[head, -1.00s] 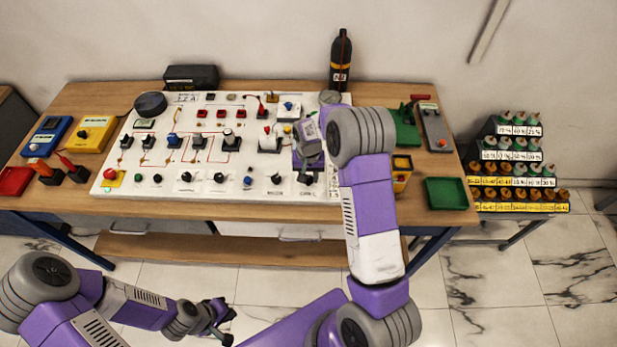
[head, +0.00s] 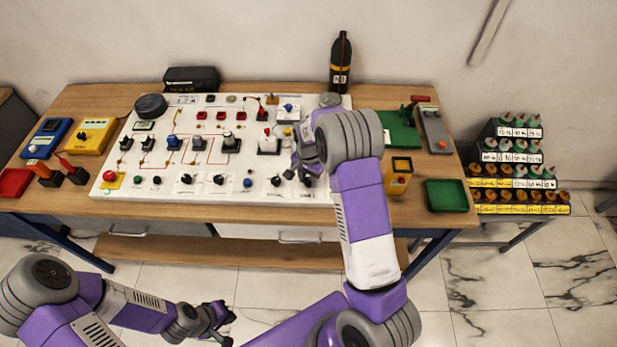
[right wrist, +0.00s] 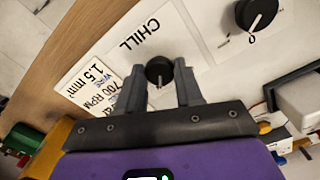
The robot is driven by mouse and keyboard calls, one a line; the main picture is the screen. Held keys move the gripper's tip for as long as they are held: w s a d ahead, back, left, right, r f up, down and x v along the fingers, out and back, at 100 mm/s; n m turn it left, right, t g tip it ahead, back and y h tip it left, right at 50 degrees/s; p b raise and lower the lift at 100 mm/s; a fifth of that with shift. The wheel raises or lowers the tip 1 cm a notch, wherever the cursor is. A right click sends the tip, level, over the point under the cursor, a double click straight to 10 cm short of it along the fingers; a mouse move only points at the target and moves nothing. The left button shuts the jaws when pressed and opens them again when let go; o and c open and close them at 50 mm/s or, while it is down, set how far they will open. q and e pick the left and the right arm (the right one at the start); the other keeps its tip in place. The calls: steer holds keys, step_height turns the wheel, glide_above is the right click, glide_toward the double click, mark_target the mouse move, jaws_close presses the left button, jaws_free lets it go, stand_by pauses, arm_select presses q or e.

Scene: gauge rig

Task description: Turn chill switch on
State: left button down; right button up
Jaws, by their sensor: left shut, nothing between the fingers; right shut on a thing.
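The chill switch is a small black rotary knob (right wrist: 158,70) with a pale pointer mark, beside the printed word CHILL on the white panel (head: 165,207). In the right wrist view my right gripper (right wrist: 161,74) has one finger on each side of this knob and is shut on it. In the head view my right gripper (head: 305,172) is low over the panel's right end and largely covers the knob there. My left gripper (head: 224,322) is shut and empty, low in front of the table, away from the panel.
Another black knob (right wrist: 257,14) with a 0 mark sits near the chill switch. The panel carries several other switches and buttons. A yellow box (head: 398,178) and a green tray (head: 446,195) stand right of my right arm. A black bottle (head: 341,62) stands behind.

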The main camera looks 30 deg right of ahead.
mark_target(308, 181)
steer(key=o, duration=1)
steer(key=shift+o, duration=0.2)
steer(key=shift+r, duration=0.15)
step_height(308, 181, up, 7)
steer(key=shift+r, duration=0.2)
